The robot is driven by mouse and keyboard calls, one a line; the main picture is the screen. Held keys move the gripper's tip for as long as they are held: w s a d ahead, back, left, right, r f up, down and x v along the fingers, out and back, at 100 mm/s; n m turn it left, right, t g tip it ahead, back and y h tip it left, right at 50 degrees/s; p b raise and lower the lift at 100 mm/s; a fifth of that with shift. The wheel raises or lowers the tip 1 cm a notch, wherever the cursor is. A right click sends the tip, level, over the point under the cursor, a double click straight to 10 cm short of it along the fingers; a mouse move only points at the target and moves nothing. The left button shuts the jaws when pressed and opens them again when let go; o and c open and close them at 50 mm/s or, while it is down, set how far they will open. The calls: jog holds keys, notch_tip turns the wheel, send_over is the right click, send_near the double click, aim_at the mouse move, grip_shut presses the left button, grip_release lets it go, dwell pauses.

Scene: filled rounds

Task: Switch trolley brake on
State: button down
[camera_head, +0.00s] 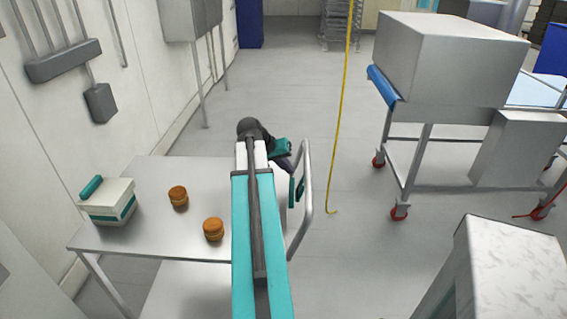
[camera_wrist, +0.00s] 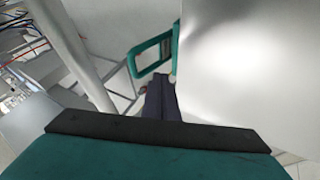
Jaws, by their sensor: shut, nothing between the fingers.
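A silver trolley (camera_head: 135,215) stands at the left, with a grey tubular handle (camera_head: 307,190) at its right end. A teal loop-shaped lever shows beside the handle (camera_head: 297,189) and may be the brake. In the wrist view the teal lever (camera_wrist: 152,54) lies just beyond my fingertips, between the handle tube (camera_wrist: 78,48) and a pale panel (camera_wrist: 250,60). My gripper (camera_wrist: 162,84) is shut and empty, its dark fingers close to the lever's lower end. I cannot tell whether they touch. In the head view my arm hides part of the trolley's right end, and my gripper (camera_head: 285,163) is partly hidden.
A white box with a teal handle (camera_head: 108,205) and two orange-brown round items, one left (camera_head: 178,196) and one right (camera_head: 213,229), sit on the trolley. A yellow cord (camera_head: 340,100) hangs right of the handle. A red-wheeled frame (camera_head: 412,165) stands at right. Floor between is clear.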

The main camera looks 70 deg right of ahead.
jog(key=s, duration=0.1)
jog(key=s+d, duration=0.1)
jog(key=s+p, duration=0.1)
jog(key=s, duration=0.1)
jog(key=shift+d+f, duration=0.3)
jog(key=shift+f, duration=0.1)
jog(key=shift+s+d, duration=0.35)
jog(key=shift+s, duration=0.4)
